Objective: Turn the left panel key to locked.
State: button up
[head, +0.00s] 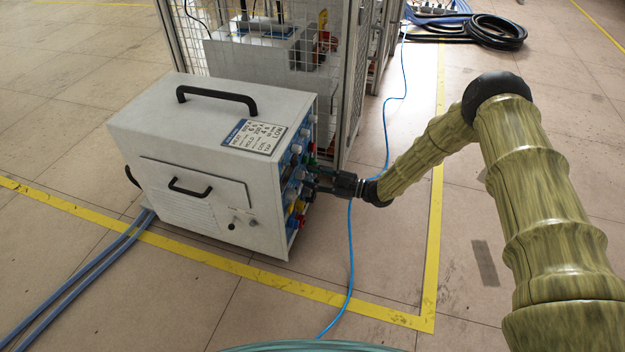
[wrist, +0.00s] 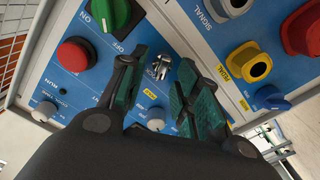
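A small silver key (wrist: 161,66) sits in the blue control panel (wrist: 75,25) of a white heater box (head: 200,115). In the wrist view my gripper (wrist: 160,72) is open, with one dark, green-padded finger on each side of the key. I cannot tell whether the fingers touch it. In the head view my gripper (head: 322,182) reaches the panel side of the box from the right, and the key cannot be made out there. The key's lock markings are too small or hidden to read.
Near the key are a green ON/OFF knob (wrist: 115,14), a red button (wrist: 76,54), a yellow socket (wrist: 249,63) and a white knob (wrist: 156,118). A mesh cage (head: 345,80) stands behind the box. A blue cable (head: 351,260) crosses the floor.

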jog(key=shift+a, duration=0.1)
grip_shut()
jog(key=shift+r+m, duration=0.1)
jog(key=shift+m, duration=0.2)
jog(key=m+p, duration=0.1)
jog(key=m, duration=0.2)
jog(key=m+p, duration=0.1)
jog(key=m, duration=0.3)
jog(key=w+m+p, duration=0.1)
jog(key=m+p, duration=0.1)
jog(key=m, duration=0.2)
dwell(0.3)
jog(key=shift+m, duration=0.3)
